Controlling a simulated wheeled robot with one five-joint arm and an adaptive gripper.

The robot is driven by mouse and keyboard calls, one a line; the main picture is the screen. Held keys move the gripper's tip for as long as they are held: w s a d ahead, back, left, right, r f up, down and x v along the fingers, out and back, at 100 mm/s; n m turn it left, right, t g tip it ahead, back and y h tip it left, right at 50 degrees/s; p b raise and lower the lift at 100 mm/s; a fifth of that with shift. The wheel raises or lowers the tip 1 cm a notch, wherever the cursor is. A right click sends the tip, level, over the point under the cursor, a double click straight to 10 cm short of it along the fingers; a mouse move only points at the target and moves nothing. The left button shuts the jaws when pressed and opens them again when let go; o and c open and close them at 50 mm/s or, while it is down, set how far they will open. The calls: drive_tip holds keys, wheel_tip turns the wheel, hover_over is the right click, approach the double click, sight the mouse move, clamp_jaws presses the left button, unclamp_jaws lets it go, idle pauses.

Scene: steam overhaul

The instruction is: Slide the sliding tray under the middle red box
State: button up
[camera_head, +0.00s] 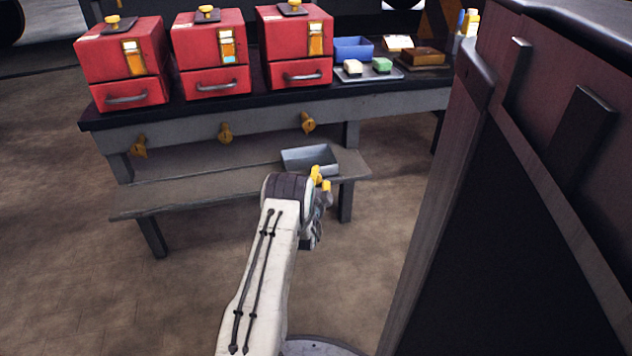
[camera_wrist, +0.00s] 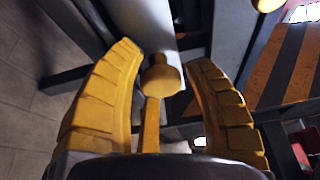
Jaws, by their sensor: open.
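The sliding tray (camera_head: 300,164) is a shallow grey open tray on the lower shelf of the bench, below the right red box (camera_head: 293,40). The middle red box (camera_head: 205,38) stands on the bench top, to the left of the tray. My gripper (camera_head: 322,180) is at the tray's near right side. In the wrist view my gripper (camera_wrist: 165,75) has its yellow fingers apart. A yellow knob (camera_wrist: 160,78) on a stem lies between them, in front of a pale grey surface that looks like the tray. I cannot tell whether a finger touches the knob.
The left red box (camera_head: 122,55) stands at the bench's left end. Yellow knobs, one of them in the middle (camera_head: 225,132), stick out of the bench front above the shelf. The shelf (camera_head: 200,188) is bare left of the tray. A large dark red cabinet (camera_head: 540,150) fills the right.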

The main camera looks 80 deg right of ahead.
idle(0.3)
clamp_jaws()
idle(0.3)
